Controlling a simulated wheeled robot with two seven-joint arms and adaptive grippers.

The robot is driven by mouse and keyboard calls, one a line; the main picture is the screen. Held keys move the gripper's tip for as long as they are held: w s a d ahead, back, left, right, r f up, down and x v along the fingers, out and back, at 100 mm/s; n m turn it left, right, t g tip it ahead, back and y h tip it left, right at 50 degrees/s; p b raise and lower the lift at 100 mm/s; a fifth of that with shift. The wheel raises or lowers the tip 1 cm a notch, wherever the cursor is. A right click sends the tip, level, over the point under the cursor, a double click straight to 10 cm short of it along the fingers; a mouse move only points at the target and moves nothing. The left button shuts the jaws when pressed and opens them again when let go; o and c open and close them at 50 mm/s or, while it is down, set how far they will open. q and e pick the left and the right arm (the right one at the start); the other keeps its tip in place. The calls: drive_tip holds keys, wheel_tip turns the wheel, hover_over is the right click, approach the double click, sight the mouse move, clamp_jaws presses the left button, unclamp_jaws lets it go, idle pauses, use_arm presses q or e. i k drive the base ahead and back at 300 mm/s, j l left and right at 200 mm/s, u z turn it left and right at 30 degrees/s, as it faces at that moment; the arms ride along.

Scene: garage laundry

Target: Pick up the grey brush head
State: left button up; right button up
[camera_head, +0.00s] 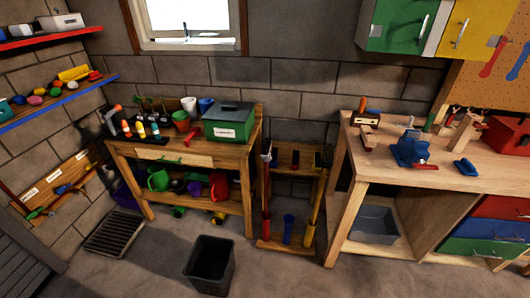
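I cannot make out a grey brush head for certain at this size. The right workbench (400,178) carries a blue vise (412,150), a small blue block (466,167) and several small wooden pieces, one of them a brownish block (368,138) near the left end. The left wooden bench (228,147) carries a green box (229,121), several pots and some upright tools. Long-handled tools stand in a low wooden rack (290,147) between the benches. Neither of my grippers is in view.
A black bin (209,265) stands on the floor in front. A floor grate (115,234) lies at the left. A grey tub (376,224) sits under the right workbench. Wall shelves (60,97) hang at the left. The concrete floor around the bin is clear.

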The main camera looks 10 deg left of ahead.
sight(266, 155)
drive_tip(key=i+l+u, duration=0.2)
drive_tip(key=l, duration=0.35)
drive_tip(key=l+u, duration=0.25)
drive_tip(key=l, duration=0.25)
drive_tip(key=i+l+u, duration=0.2)
drive_tip(key=l, duration=0.4)
drive_tip(key=k+j, duration=0.05)
drive_tip(key=k, duration=0.05)
